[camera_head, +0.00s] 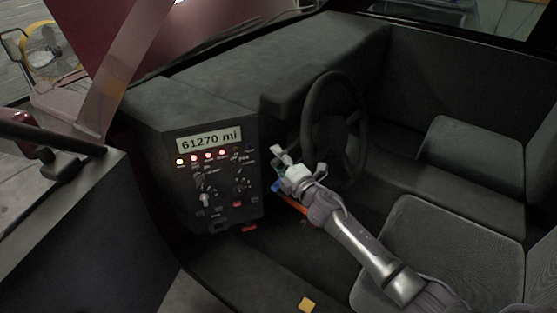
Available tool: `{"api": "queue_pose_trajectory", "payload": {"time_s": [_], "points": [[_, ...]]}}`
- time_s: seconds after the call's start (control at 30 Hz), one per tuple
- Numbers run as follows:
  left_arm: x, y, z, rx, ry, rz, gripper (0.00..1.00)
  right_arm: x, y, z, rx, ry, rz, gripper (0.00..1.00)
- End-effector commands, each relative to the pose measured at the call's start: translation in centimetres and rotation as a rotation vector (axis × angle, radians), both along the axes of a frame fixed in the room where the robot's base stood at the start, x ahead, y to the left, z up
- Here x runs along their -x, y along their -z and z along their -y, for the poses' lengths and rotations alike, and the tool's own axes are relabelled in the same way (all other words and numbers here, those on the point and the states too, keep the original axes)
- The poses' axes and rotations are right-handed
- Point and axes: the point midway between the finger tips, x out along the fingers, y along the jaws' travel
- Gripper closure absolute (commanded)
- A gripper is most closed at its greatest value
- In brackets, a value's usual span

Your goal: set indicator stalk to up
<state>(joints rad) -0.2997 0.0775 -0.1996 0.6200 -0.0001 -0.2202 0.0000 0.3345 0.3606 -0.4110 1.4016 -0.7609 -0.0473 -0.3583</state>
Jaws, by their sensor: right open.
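My right gripper (281,171) is open at the end of my arm, which comes in from the lower right. It is between the dashboard panel (214,180) and the black steering wheel (336,128). The indicator stalk cannot be told apart clearly; a thin orange-red bar (290,204) shows just below the gripper, partly hidden by it. Whether the gripper touches anything is too small to tell. My left gripper is not in view.
The panel carries a display reading 61270 mi (209,139), lit red lamps and several knobs. Dark grey seats (440,240) are at the right. A dark ledge (60,220) stands at the left.

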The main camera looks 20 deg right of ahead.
Motion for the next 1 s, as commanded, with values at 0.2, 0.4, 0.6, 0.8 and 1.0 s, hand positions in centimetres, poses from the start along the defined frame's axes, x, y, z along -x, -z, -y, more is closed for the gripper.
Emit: {"api": "queue_pose_trajectory", "payload": {"time_s": [0.2, 0.4, 0.6, 0.8, 1.0], "points": [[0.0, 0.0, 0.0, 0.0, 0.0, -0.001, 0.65, 0.0, 0.0, 0.0, 0.0, 0.0, 0.0, 0.78], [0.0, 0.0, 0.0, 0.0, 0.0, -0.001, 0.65, 0.0, 0.0, 0.0, 0.0, 0.0, 0.0, 1.0], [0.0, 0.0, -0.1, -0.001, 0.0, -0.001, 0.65, 0.0, 0.0, 0.0, 0.0, 0.0, 0.0, 1.0], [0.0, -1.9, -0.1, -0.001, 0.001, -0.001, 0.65, 0.0, -1.2, 0.1, -0.028, 0.0, -0.023, 1.0], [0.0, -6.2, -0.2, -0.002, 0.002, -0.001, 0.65, -0.1, -3.4, 0.2, -0.117, 0.001, -0.095, 1.0]]}}
